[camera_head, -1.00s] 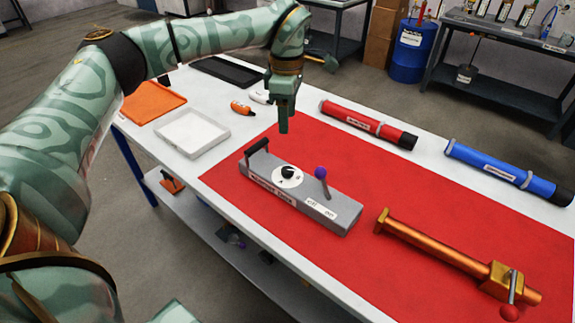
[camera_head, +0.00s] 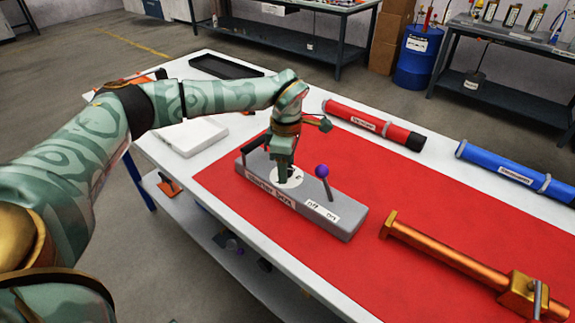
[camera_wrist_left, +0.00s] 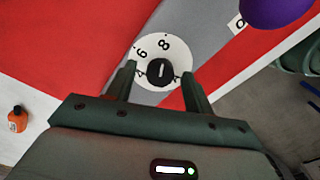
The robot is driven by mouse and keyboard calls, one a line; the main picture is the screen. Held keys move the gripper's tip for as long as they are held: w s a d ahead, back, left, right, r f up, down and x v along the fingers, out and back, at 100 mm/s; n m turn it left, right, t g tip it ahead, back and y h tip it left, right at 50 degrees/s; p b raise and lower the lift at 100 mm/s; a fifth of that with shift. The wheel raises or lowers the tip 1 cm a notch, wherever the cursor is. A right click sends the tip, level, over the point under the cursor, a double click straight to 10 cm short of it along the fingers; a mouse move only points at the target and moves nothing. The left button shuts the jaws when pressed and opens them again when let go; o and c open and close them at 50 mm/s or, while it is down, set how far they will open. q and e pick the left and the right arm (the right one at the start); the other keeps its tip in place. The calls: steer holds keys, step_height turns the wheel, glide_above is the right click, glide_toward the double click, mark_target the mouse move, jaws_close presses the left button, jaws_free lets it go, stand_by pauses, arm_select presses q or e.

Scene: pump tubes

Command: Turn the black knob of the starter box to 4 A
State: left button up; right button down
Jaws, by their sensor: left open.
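The grey starter box (camera_head: 345,217) lies on the red mat, with a black handle, a white round dial (camera_head: 298,180) and a purple-topped lever (camera_head: 322,172). My left gripper (camera_head: 284,181) points down at the dial and mostly hides the black knob in the head view. In the left wrist view, the black knob (camera_wrist_left: 160,72) shows between the two open fingers, with a gap at each side. A short white mark on the knob stands roughly upright in that picture. The dial's 6 and 8 are readable above it; the left finger partly covers another figure. My right gripper is out of view.
A red tube (camera_head: 370,125) and a blue tube (camera_head: 510,174) lie along the far table edge. A brass pump (camera_head: 450,255) lies on the mat to the right. A white tray (camera_head: 190,137) stands at the left. An orange bottle (camera_wrist_left: 18,122) shows in the wrist view.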

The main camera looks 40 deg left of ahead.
arm_select(q)
steer(key=c, duration=1)
steer(key=shift+r, duration=0.1)
